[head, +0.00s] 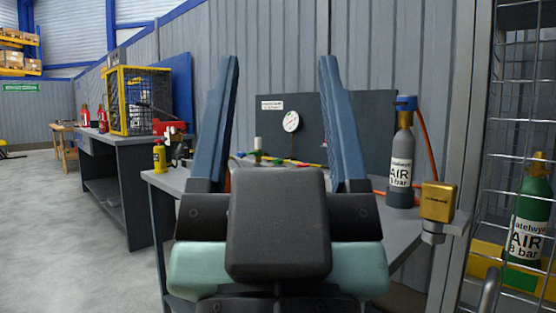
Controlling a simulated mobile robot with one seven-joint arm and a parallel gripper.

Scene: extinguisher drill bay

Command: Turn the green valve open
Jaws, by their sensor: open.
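My gripper (279,62) fills the middle of the head view, its two long blue fingers wide apart with nothing between them. A small green piece (257,156), which looks like the green valve, shows low between the fingers, beyond the gripper. It is on or just above the grey workbench (400,225), in front of a dark panel (345,115). Its handle position is too small to tell. My gripper's dark body hides what lies below it. A white round gauge (291,122) is on the panel, right of the green piece.
A grey cylinder (402,155) with a blue top and an orange hose (426,138) stand at the bench's right, beside a yellow box (437,201). A yellow bottle (159,157) is at its left. A wire cage (510,120) borders the right. Open floor (50,220) lies left.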

